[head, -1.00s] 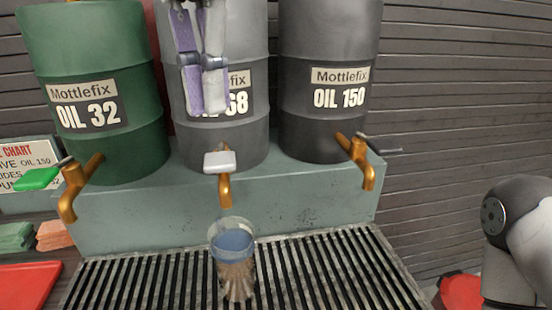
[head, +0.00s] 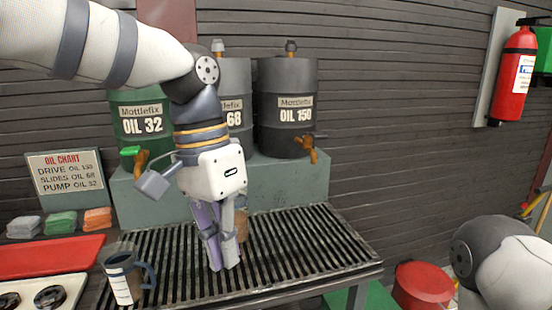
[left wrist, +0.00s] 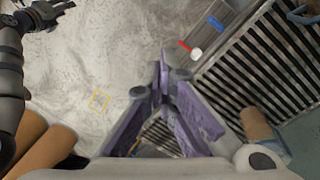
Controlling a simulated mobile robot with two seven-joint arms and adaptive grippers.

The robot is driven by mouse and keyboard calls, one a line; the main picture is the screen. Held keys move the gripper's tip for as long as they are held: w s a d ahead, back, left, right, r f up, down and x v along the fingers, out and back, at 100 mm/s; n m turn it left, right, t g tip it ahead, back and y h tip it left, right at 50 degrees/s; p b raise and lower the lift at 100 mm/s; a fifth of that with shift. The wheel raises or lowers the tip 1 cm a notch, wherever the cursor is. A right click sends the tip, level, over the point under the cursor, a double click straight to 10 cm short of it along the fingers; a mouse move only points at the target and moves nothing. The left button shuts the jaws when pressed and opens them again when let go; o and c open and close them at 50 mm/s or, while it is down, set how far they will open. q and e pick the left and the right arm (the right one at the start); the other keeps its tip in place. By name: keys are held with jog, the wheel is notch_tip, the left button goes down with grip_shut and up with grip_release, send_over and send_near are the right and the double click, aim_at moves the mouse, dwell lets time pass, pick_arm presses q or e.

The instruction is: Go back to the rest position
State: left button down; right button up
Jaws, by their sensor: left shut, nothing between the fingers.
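My left gripper (head: 224,268) hangs fingers down over the slatted grate (head: 300,240), shut and empty. Its purple and grey fingers also show shut in the left wrist view (left wrist: 164,85). A brownish glass (head: 242,226) stands on the grate behind the fingers and is partly hidden. My left arm hides the middle drum's tap and part of that drum. A dark gripper (left wrist: 52,14), apparently my right one, shows at the upper left of the left wrist view, too small to judge.
The green drum (head: 142,105) and OIL 150 drum (head: 287,85) stand behind. A mug (head: 124,279) stands at the front left, near a red tray (head: 50,257). A red stool-like object (head: 424,283) is at the lower right. The grate's right half is clear.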

pick_arm(q)
jog(key=s+a+f+n+h, duration=0.15)
jog(key=s+f, duration=0.25)
jog(key=f, duration=0.6)
jog(key=s+f+n+g, duration=0.1)
jog(key=s+f+n, duration=0.15)
jog(key=f, duration=0.75)
jog(key=s+a+f+n, duration=0.1)
jog(key=s+f, duration=0.3)
jog(key=f, duration=0.6)
jog(key=s+a+f+n+y, duration=0.1)
jog(key=s+a+f, duration=0.3)
jog(key=s, duration=0.5)
jog(key=s+a+f+n+y, duration=0.2)
jog(key=s+a+f, duration=0.1)
jog(key=s+a, duration=0.6)
jog(key=shift+a+f+t, duration=0.15)
jog(key=shift+f+t, duration=0.15)
jog(key=shift+f, duration=0.1)
